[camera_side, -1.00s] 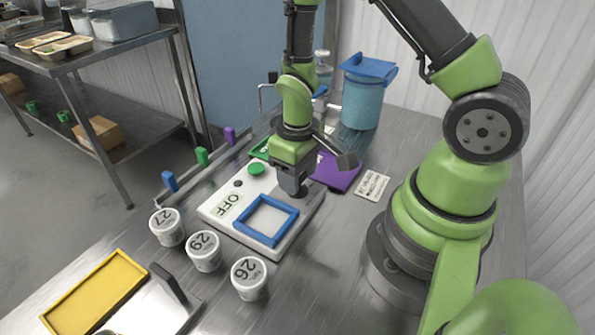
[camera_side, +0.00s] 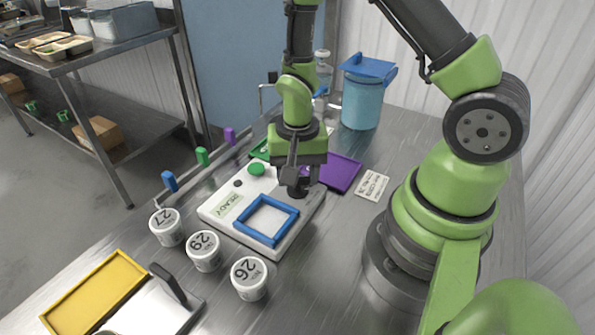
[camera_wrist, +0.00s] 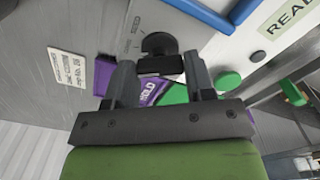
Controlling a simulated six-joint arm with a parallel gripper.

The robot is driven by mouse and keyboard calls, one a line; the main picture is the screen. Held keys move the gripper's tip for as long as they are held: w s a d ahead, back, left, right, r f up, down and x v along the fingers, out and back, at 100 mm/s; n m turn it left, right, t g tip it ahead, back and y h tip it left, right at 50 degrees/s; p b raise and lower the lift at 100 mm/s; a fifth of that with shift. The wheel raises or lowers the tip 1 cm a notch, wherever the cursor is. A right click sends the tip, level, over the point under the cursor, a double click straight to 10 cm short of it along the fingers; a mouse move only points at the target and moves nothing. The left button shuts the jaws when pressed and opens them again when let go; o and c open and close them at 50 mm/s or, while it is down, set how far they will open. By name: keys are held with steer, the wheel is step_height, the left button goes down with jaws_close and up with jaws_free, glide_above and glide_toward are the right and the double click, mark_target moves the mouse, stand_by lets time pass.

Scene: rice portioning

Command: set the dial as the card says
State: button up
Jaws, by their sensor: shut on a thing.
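A white machine (camera_side: 225,212) with a blue square frame (camera_side: 248,236) on top stands mid-table. Its display (camera_side: 231,205) reads READY; part of it shows in the wrist view (camera_wrist: 287,14). The black dial (camera_wrist: 159,43) sits on a grey panel with small markings that I cannot read. My gripper (camera_side: 296,186) points down at the machine's right corner. In the wrist view its two fingers (camera_wrist: 159,72) are shut on the dial's black grip. The side view mostly hides the dial behind the fingers. A printed card (camera_side: 372,186) lies on the table to the right, its text too small to read.
A purple tray (camera_side: 345,174), marked HOLD in the wrist view, lies behind my gripper. A green button (camera_side: 256,169) is on the machine. Several white tubs (camera_side: 204,252) stand in front. A yellow tray (camera_side: 92,298) is front left, and a blue-lidded container (camera_side: 362,100) stands behind.

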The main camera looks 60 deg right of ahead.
steer(key=shift+m, duration=1.1)
steer(key=o, duration=0.9)
steer(key=shift+r, duration=0.15)
step_height(320, 180, up, 10)
steer(key=shift+f, duration=0.15)
